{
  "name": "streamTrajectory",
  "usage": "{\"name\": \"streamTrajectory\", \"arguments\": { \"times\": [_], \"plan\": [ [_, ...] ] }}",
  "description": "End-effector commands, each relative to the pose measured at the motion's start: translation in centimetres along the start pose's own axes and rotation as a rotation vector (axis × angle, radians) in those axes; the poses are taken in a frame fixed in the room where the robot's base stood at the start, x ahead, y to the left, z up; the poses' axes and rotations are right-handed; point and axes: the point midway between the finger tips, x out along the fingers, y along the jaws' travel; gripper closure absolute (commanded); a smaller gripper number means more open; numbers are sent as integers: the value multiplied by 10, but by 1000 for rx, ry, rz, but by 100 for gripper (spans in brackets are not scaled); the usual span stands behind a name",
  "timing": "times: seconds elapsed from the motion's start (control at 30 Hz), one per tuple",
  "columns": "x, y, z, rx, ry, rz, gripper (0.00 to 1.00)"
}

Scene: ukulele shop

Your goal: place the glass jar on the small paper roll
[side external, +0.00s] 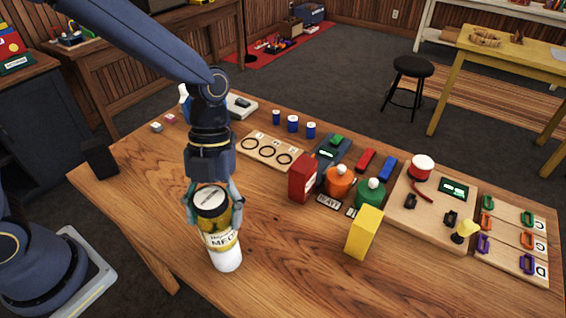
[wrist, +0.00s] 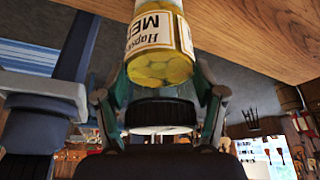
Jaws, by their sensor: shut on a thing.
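The glass jar (side external: 220,240) has a black lid, yellow contents and a white label; it also fills the upper middle of the wrist view (wrist: 160,62). My gripper (side external: 214,212) is shut around the jar's upper part, one finger on each side, with the jar close to upright. A plain white cylinder, apparently the small paper roll (side external: 227,261), stands on the wooden table directly below the jar. In the side view the jar's bottom meets the roll's top; whether they touch I cannot tell.
On the wooden table (side external: 150,180), a yellow block (side external: 364,232) and a red box (side external: 302,178) stand right of the jar. Orange and green pots, a ring board (side external: 268,150) and several blue cans are farther back. The table left of the jar is mostly clear.

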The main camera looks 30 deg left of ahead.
Motion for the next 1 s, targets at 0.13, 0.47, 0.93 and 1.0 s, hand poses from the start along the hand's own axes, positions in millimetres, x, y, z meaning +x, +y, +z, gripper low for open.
{"name": "streamTrajectory", "arguments": {
  "times": [0.13, 0.47, 0.93, 1.0],
  "plan": [
    [2, 0, 1, 0, 0, 0, 23],
    [2, 0, 1, 0, 0, 0, 6],
    [-47, -1, 1, -1, -5, -6, 6],
    [-64, -1, 0, -1, -5, -5, 6]
  ]
}}
